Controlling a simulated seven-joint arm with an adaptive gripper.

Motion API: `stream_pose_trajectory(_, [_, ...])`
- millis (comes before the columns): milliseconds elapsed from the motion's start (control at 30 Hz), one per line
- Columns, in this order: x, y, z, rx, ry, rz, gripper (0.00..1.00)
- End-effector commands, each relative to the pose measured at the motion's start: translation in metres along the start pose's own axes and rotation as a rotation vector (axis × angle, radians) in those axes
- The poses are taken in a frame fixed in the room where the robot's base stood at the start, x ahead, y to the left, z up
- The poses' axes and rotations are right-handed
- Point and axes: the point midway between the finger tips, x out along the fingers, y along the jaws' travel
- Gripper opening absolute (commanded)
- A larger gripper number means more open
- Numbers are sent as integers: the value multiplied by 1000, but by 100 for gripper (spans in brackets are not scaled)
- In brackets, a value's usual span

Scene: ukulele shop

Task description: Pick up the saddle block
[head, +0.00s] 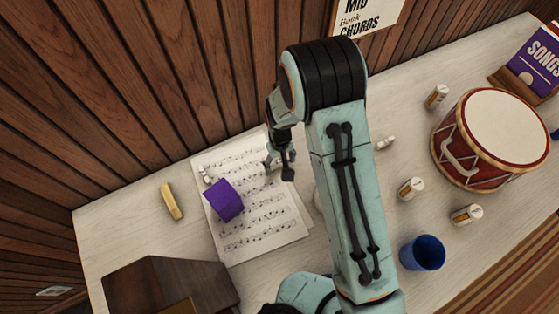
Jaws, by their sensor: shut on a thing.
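My gripper (278,170) hangs over the upper right part of the sheet music, its fingers pointing down. It is shut on a small pale piece, which I take to be the saddle block; the fingers hide most of it, and its shape is hard to make out. I cannot tell whether it touches the paper or is clear of it.
A purple cube (224,201) and a small white item (205,175) lie on the sheet music (262,232). A yellow block (172,201) lies left of it.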

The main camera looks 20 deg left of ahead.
Motion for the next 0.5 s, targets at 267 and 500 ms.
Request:
stream_pose_trajectory(267, [-53, -3, 21, 0, 6, 0, 35])
stream_pose_trajectory(500, [-99, -13, 81, 0, 3, 1, 35])
